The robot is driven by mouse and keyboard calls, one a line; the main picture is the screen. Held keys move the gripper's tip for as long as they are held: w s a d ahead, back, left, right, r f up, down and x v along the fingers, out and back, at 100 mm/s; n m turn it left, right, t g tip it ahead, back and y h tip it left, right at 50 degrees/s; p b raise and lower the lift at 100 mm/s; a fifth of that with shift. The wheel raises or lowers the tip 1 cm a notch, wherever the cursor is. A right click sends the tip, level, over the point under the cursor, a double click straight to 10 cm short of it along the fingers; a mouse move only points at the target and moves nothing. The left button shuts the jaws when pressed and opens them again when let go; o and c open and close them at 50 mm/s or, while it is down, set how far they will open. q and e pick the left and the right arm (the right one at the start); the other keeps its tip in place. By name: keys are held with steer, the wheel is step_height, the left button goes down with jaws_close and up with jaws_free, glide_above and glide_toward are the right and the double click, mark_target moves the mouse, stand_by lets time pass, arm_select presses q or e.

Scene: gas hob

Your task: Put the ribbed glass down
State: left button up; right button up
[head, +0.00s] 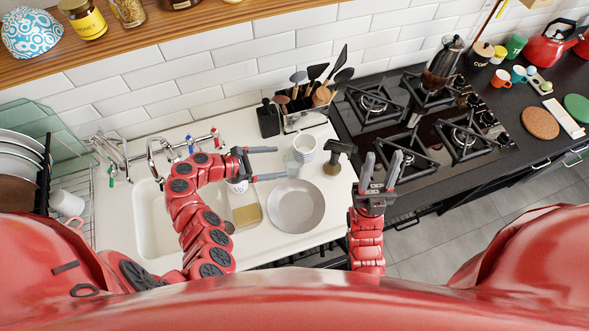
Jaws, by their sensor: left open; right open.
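The ribbed glass (292,166) is a small clear tumbler on the white counter, just beyond the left fingertips and beside a stack of white cups (305,147). It looks upright; its ribs are too small to make out. My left gripper (281,163) is open, its two fingers spread and pointing right toward the glass, with nothing seen held between them. My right gripper (383,157) is open and empty, fingers pointing up, in front of the hob's left edge.
A dark-topped tool (335,158) stands right of the cups. A utensil holder (304,117) is behind. The sink (158,222) is left, the gas hob (425,125) right. Little bare counter surrounds the glass.

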mark_target(303, 159)
arm_select(q)
steer(key=b+x, duration=0.2)
steer(key=x, duration=0.3)
steer(key=shift+w+d+f, duration=0.15)
steer(key=shift+d, duration=0.1)
steer(key=shift+a, duration=0.1)
steer(key=shift+c, duration=0.9)
jaws_close()
